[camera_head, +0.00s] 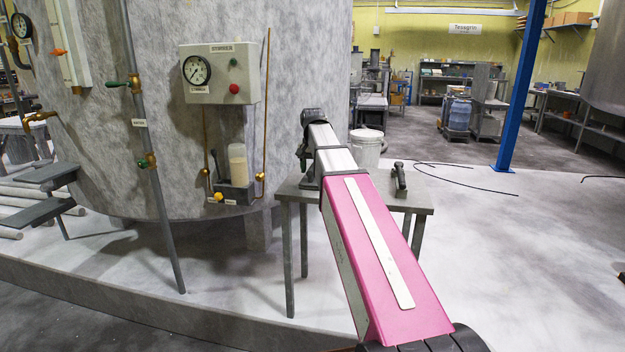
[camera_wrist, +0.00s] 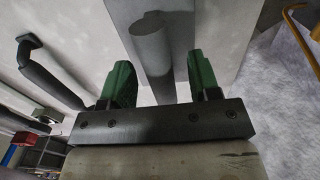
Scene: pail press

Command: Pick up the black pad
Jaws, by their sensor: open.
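My gripper (camera_wrist: 162,82) shows in the wrist view with two green fingers spread apart. A dark grey round-ended bar (camera_wrist: 152,50) appears in the gap between them. I cannot tell how far beyond the fingertips it is, and no grip on it shows. I cannot make out the black pad for certain in either view. In the head view, a small dark upright object (camera_head: 400,178) stands on the grey table (camera_head: 418,203), too small to identify. My pink and white arm reaches over that table and hides part of it.
A large grey tank (camera_head: 290,60) stands left of my arm, carrying a gauge box (camera_head: 218,73) and a beaker (camera_head: 238,162) in a dark holder. A white pail (camera_head: 367,148) stands behind the table. Black hoses (camera_head: 465,182) lie on the right floor, near a blue post (camera_head: 520,90).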

